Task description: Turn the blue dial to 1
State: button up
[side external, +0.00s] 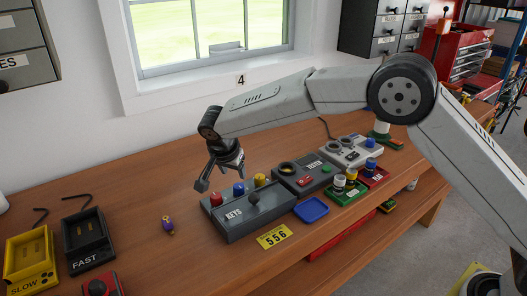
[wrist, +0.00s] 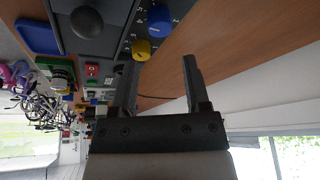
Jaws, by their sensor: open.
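The blue dial (side external: 238,188) sits on the grey KEYS box (side external: 226,219), between a red dial (side external: 216,198) and a yellow dial (side external: 260,180). In the wrist view the blue dial (wrist: 159,18) has a pale marker line and printed digits near it; its exact setting is too small to read. The yellow dial (wrist: 142,49) is below it there. My gripper (side external: 221,178) is above the back left part of the box, near the red and blue dials. In the wrist view my gripper (wrist: 160,62) has its fingers apart with nothing held between them.
A round black knob (side external: 253,199) stands on the box in front of the dials. A second control box (side external: 300,172), a blue tray (side external: 312,209) and a yellow 556 card (side external: 274,236) are close by.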

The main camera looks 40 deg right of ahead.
aim_at(239, 186)
jog(key=shift+f, duration=0.1)
jog(key=shift+x, duration=3.8)
grip_shut()
